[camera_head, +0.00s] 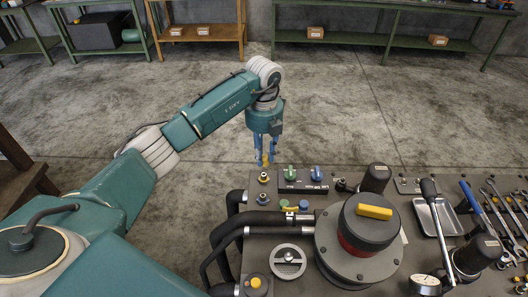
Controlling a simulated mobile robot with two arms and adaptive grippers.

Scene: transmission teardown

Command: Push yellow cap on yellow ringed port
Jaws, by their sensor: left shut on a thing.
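My left gripper (266,150) points down at the far left edge of the workbench, its blue fingers shut on the small yellow cap (265,161). The yellow ringed port (264,177) stands upright on the bench top, just below the cap in the picture. The cap looks apart from the port, but the exact gap cannot be told. My right gripper is not in view.
A blue ringed port (262,198) stands nearer. Green cap (284,204) and blue cap (303,205) lie beside it. A block with green and blue handles (303,182) is to the right. A large housing with a yellow-topped cover (372,228) and black hoses (240,225) stand nearer.

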